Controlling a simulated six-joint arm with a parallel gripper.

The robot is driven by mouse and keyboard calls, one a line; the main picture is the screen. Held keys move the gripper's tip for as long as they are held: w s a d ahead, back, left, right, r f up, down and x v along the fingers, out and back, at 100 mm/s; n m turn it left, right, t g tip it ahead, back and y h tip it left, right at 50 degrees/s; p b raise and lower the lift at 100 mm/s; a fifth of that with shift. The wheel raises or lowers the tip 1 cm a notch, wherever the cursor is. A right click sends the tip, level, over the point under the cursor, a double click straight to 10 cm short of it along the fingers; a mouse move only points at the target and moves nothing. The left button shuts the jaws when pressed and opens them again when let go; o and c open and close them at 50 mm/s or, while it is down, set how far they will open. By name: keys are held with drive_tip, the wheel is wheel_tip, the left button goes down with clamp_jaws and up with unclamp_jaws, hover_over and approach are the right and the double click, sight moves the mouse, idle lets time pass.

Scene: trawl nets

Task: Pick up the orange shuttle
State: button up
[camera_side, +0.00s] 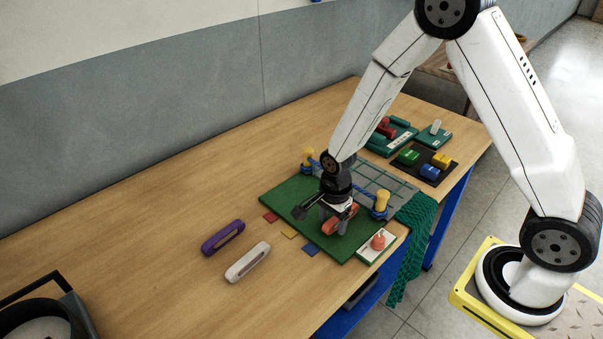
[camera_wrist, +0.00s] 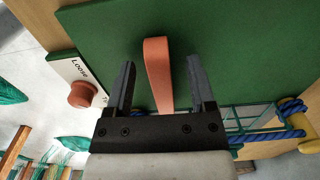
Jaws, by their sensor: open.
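The orange shuttle (camera_wrist: 158,72) stands out against the green board (camera_wrist: 230,40) in the wrist view, its long narrow body pointing away from the wrist. My gripper (camera_wrist: 160,82) is open, with one finger on each side of the shuttle and a visible gap on both sides. In the side view, my gripper (camera_side: 334,212) is low over the green board (camera_side: 283,200) and the orange shuttle (camera_side: 347,222) shows beside and partly behind it. I cannot tell whether the shuttle touches the board. The near end of the shuttle is hidden by the gripper body.
A purple shuttle (camera_side: 223,238) and a white shuttle (camera_side: 248,262) lie on the table to the left. Yellow posts (camera_side: 380,204) with blue rope and a net frame stand close by. A white card with an orange knob (camera_side: 378,242) sits at the board's front corner.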

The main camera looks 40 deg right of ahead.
sight(333, 221)
idle(0.4)
clamp_jaws()
drive_tip(key=shift+r, duration=0.1)
wheel_tip(333, 221, up, 10)
idle(0.9)
idle(0.5)
drive_tip(key=shift+f, duration=1.6)
